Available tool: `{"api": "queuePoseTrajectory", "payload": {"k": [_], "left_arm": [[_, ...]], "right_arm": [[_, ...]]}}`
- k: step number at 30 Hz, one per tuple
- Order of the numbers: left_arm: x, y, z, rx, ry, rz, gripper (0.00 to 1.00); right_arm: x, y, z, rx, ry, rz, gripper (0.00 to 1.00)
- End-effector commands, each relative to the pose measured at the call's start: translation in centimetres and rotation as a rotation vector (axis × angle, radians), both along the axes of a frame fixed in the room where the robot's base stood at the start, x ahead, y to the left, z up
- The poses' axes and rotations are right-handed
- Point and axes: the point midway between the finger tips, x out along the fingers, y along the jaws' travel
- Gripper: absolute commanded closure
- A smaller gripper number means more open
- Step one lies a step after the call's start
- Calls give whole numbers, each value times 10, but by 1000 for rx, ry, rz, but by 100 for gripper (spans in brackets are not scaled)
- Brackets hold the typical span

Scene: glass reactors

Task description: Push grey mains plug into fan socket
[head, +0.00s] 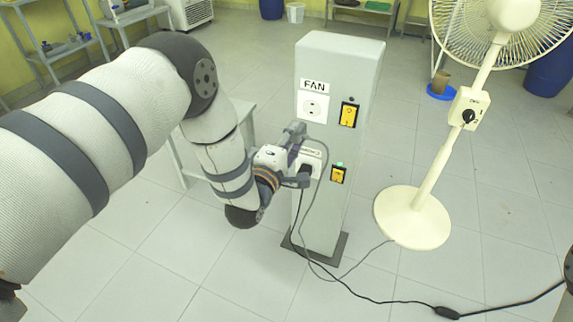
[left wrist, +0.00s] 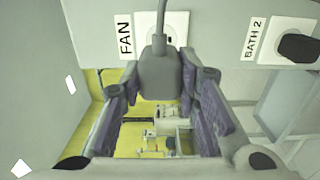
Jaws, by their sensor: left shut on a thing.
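The fan socket (head: 313,107) is a white plate under the FAN label on a grey post; its face is uncovered in the head view. My left gripper (head: 296,152) is beside the post, below the fan socket. In the left wrist view my left gripper (left wrist: 160,82) is shut on the grey mains plug (left wrist: 168,76), with a finger on each side. The plug's cable runs toward the top of that view, across the fan socket (left wrist: 175,22), and the plug hides part of the plate. The plug is apart from the socket; its pins are hidden. My right gripper is not in view.
The lower BATH 2 socket (left wrist: 276,38) holds a black plug (left wrist: 298,47). Yellow switches (head: 348,114) sit on the post's right face. A cream fan (head: 412,217) stands to the right. Cables (head: 385,300) lie on the floor. A small grey table (head: 243,108) stands behind my left arm.

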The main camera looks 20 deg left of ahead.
Motion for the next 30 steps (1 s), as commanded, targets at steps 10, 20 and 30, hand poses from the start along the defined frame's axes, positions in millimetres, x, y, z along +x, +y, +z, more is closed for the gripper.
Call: {"api": "queuePoseTrajectory", "payload": {"k": [10, 20, 30], "left_arm": [[29, -1, -7, 0, 5, 0, 100], [62, -2, -7, 2, 5, -1, 100], [77, -3, -2, 0, 3, 0, 100]], "right_arm": [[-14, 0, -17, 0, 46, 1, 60], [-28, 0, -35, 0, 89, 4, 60], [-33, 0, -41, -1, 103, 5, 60]]}}
